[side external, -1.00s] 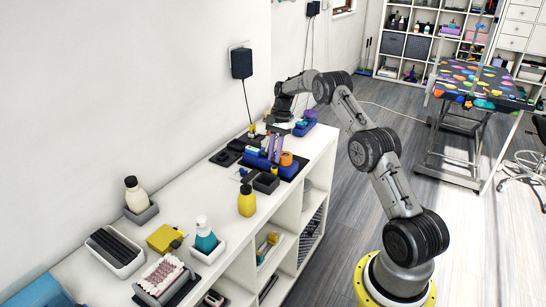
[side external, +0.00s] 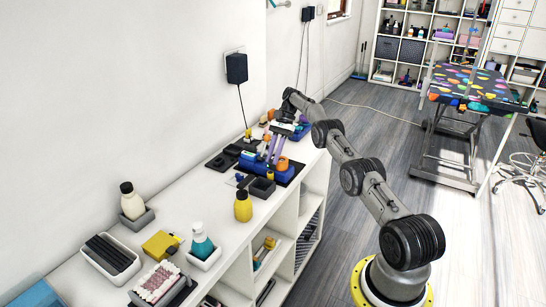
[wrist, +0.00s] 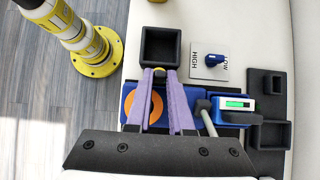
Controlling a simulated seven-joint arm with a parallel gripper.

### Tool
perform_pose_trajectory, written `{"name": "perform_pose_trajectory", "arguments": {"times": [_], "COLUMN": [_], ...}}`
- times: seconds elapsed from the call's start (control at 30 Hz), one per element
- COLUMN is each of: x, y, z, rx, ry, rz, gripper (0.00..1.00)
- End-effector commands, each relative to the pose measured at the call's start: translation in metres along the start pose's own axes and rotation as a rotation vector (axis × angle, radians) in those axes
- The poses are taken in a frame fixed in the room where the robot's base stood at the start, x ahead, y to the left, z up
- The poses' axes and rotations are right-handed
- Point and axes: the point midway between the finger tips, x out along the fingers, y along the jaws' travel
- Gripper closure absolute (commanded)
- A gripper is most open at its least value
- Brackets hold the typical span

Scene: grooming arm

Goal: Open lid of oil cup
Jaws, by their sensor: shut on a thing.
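My gripper (wrist: 158,73) has purple fingers. It is shut on a small yellow piece (wrist: 158,80), which looks like the knob of the oil cup's lid; the fingers hide most of it. The gripper also shows in the side external view (side external: 271,160), pointing down over the blue station on the shelf top. The cup below the yellow piece is mostly hidden, and I cannot tell whether the lid is apart from it. An open black square box (wrist: 161,48) lies just beyond the fingertips.
A blue device with a green display (wrist: 238,104) and a LOW/HIGH dial (wrist: 212,60) are at the right. A yellow bottle (side external: 243,206) stands nearer on the white shelf top.

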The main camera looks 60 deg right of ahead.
Motion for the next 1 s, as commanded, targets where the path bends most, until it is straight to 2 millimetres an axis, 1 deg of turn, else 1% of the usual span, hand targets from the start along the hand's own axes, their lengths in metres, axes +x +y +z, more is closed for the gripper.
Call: {"name": "perform_pose_trajectory", "arguments": {"times": [0.03, 0.6, 0.63, 0.7, 0.8, 1.0], "x": [-0.0008, -0.001, -0.0009, -0.0008, -0.0006, -0.0004], "y": [-0.0033, 0.0001, 0.0002, 0.0004, 0.0007, 0.0012], "z": [-0.0007, 0.0004, 0.0005, 0.0004, 0.0003, 0.0001], "rx": [-0.006, -0.008, -0.008, -0.007, -0.007, -0.005], "ry": [0.005, -0.011, -0.011, -0.012, -0.012, -0.013], "rz": [-0.014, -0.005, -0.005, -0.004, -0.003, -0.001], "gripper": [1.0, 1.0, 0.78, 0.66, 0.5, 0.5]}}
